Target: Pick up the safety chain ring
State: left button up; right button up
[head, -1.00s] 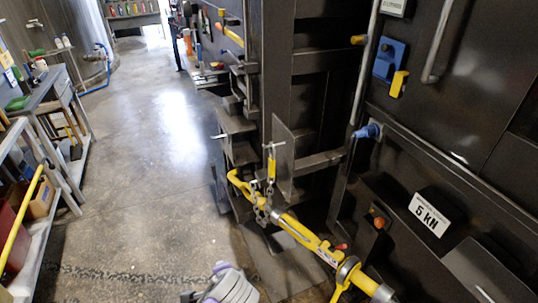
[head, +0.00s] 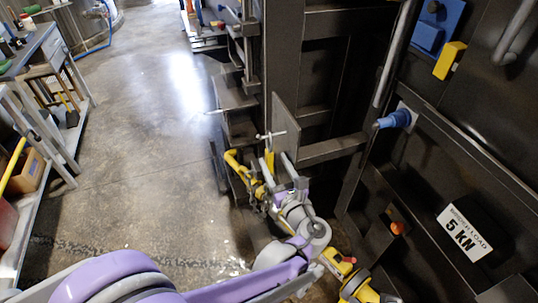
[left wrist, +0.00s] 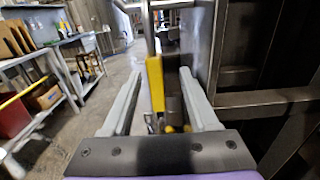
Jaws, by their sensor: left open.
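The safety chain hangs by the compactor frame, with a metal T-shaped top piece (head: 270,135) and a yellow piece (head: 269,161) below it. I cannot clearly make out a ring. My left gripper (head: 284,184) is open and just below and in front of the yellow piece, hiding part of the chain. In the left wrist view the yellow piece (left wrist: 155,82) stands upright between the two open fingers, with a metal rod (left wrist: 150,30) above it. I cannot tell whether either finger touches it. My right gripper is not in view.
A yellow bar (head: 235,163) runs behind my left arm along the machine. A dark plate (head: 285,125) stands just right of the chain. Open floor (head: 150,130) lies left, with benches beyond.

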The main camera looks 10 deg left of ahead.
aim_at(265, 149)
pick_arm(q)
jog(key=x, duration=0.5)
jog(key=shift+s+a+r, duration=0.1)
jog(key=shift+s+a, duration=0.05)
jog(key=shift+a, duration=0.2)
jog(key=shift+w+a, duration=0.15)
jog(key=shift+w, duration=0.25)
grip_shut()
